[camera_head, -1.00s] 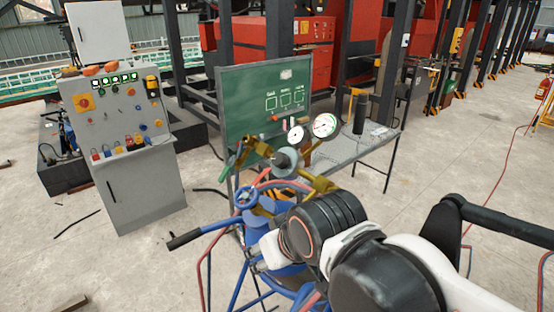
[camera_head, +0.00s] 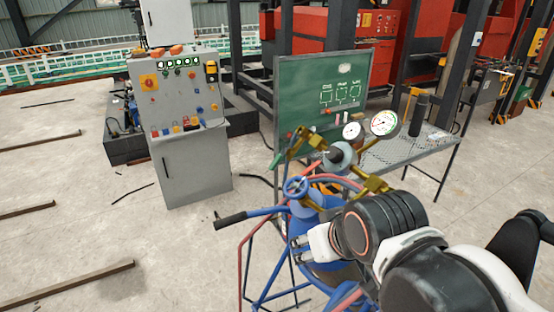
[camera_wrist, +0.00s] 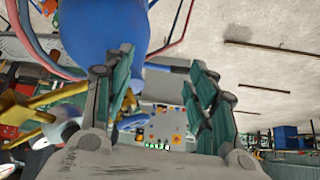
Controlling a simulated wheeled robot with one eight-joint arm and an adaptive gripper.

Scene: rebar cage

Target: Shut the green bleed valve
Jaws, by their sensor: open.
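The green bleed valve lever (camera_head: 277,160) hangs at the left end of the brass manifold (camera_head: 302,142), above the blue gas cylinder (camera_head: 310,207) in the head view. Two round gauges (camera_head: 383,123) rise from the manifold on the right. My gripper (camera_head: 298,243) is in front of the cylinder, below and right of the green lever and apart from it. The cylinder (camera_wrist: 100,30) is close beside the fingers there. I cannot make out the green lever in the wrist view.
A blue handwheel (camera_head: 296,187) tops the cylinder, and red and blue hoses run around it. A blue cart handle with a black grip (camera_head: 231,220) sticks out left. A grey control cabinet (camera_head: 190,150) stands behind left. A metal table (camera_head: 408,152) stands right. Floor at left holds loose bars.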

